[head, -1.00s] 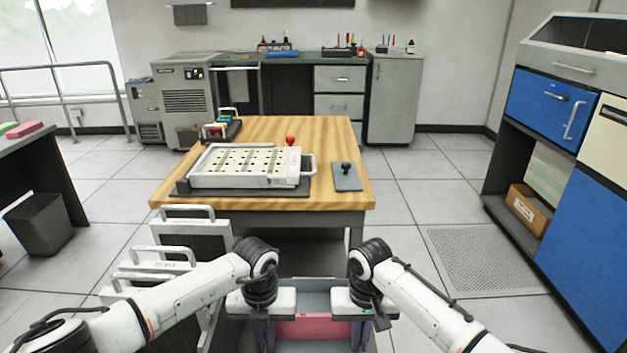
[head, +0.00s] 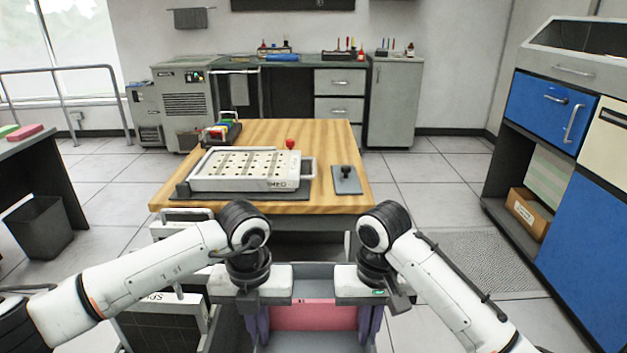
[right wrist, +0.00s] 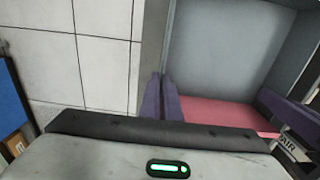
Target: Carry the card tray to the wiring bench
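The card tray (head: 300,342) is a grey open box with pink inside, low in front of me in the head view. Its grey inner wall (right wrist: 235,50) and pink contents (right wrist: 225,113) show in the right wrist view. My left gripper (head: 257,328) is at its left side and my right gripper (head: 370,325) at its right side. The right gripper's purple fingers (right wrist: 161,100) are close together at the tray's edge. Both grippers appear shut on the tray's sides; the left fingertips are partly hidden. I cannot tell which bench is the wiring bench.
A wooden-topped table (head: 325,145) stands ahead, holding a perforated panel (head: 250,168) and a small grey plate with a black knob (head: 346,180). Handled panels (head: 160,325) stand at left. A blue cabinet (head: 590,240) is at right. Floor right of the table is clear.

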